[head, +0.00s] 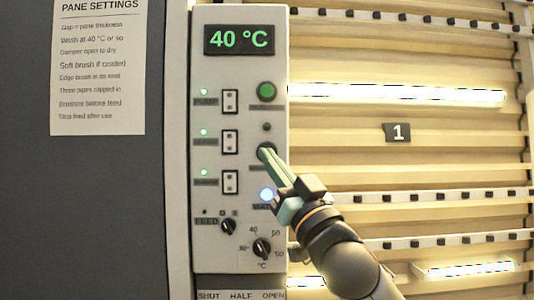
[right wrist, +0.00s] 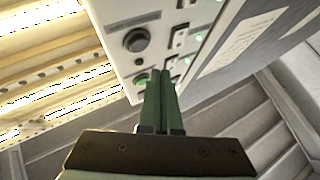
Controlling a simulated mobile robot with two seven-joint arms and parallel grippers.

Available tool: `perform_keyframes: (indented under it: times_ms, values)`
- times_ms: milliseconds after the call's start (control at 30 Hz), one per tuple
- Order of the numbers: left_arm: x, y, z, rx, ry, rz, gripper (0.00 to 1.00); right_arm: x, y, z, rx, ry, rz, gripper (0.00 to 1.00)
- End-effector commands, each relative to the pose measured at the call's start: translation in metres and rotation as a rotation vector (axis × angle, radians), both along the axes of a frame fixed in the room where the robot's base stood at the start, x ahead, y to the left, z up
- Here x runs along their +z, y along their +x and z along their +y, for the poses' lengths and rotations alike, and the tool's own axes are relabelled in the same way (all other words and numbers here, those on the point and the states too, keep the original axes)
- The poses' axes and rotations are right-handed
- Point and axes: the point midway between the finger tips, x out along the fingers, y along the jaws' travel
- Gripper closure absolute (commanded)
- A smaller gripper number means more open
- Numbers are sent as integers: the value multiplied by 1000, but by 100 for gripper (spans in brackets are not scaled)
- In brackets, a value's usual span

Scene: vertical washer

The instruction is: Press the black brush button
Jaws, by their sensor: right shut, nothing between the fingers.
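The black button (head: 265,151) is on the right column of the pale control panel, below a green button (head: 267,91) and a small dark lamp (head: 267,127). My right gripper (head: 268,153) is shut and empty. In the head view its fingertips overlap the black button and hide part of it. In the right wrist view the black button (right wrist: 135,40) shows whole, up and left of the closed fingertips (right wrist: 160,72); contact is not visible. The button labels are too blurred to read surely. My left gripper is out of view.
A lit blue-white button (head: 266,194) is below, close to my right gripper. Three switches (head: 230,142) with green lamps are to the left. Two knobs, FEED (head: 229,226) and temperature (head: 261,248), are lower. The display (head: 240,39) reads 40 °C.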

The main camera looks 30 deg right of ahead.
Motion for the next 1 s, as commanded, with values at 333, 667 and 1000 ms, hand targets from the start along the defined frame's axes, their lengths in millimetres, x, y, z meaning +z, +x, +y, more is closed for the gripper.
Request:
perform_keyframes:
  times_ms: [333,667,1000]
  values:
    - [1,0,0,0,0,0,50,0,-21,13,1,0,1,100]
    - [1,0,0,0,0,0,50,0,-21,13,0,0,1,100]
    - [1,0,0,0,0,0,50,0,-21,13,0,0,0,100]
